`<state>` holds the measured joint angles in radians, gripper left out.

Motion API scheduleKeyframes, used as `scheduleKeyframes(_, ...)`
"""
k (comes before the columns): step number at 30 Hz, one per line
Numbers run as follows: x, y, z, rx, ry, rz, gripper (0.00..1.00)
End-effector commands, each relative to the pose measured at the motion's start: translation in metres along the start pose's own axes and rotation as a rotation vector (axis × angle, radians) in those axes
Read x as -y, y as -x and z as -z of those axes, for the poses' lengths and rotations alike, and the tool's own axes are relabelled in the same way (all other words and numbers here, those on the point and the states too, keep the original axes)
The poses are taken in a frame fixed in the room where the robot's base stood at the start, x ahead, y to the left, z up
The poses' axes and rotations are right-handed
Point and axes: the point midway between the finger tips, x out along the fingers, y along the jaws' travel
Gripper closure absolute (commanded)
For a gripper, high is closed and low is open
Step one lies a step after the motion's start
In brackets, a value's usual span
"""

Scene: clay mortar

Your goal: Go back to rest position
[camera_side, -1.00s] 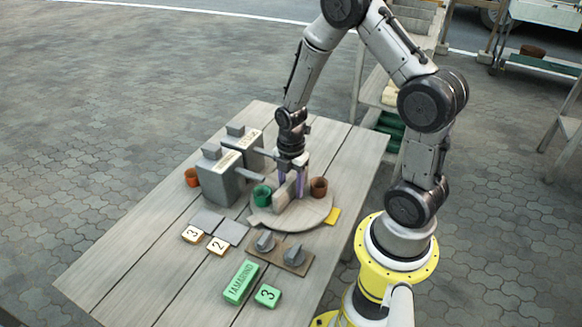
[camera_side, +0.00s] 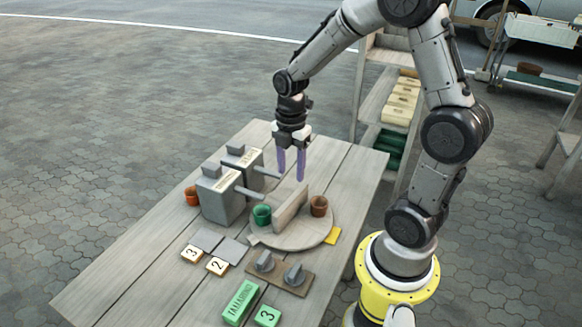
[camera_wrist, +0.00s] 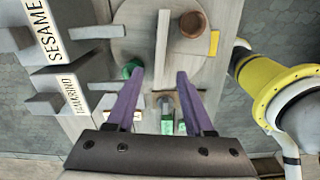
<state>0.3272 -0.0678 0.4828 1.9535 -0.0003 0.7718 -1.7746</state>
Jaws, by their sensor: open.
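My gripper (camera_side: 291,170) is open and empty, with its purple fingers pointing down. It hangs in the air above the far part of the wooden table (camera_side: 110,268). In the wrist view the two purple fingers (camera_wrist: 155,95) are spread wide with nothing between them. Below stands a round wooden turntable (camera_side: 300,236) with an upright divider board (camera_side: 291,207). A green cup (camera_side: 262,214) is on the board's left side and a brown cup (camera_side: 319,205) is on its right side. The fingers are apart from all of these.
Two grey dispensers (camera_side: 222,198) with spouts stand left of the turntable; an orange cup (camera_side: 192,196) is beside them. Numbered tiles (camera_side: 217,266), a two-knob panel (camera_side: 278,270) and green labelled blocks (camera_side: 241,303) lie nearer. A shelf (camera_side: 385,100) stands behind.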

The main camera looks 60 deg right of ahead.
Motion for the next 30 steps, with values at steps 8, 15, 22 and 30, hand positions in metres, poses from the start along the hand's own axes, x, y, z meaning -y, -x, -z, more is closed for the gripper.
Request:
scheduleKeyframes(8,-0.008,0.024,0.013,0.013,0.045,-0.072,0.47)
scheduleKeyframes(15,0.026,0.115,0.058,-0.001,-0.042,-0.327,0.47)
scheduleKeyframes(22,0.085,0.152,0.081,-0.151,-0.469,-0.457,0.47)
scheduleKeyframes(30,0.133,0.150,0.085,-0.334,-1.017,-0.442,0.47)
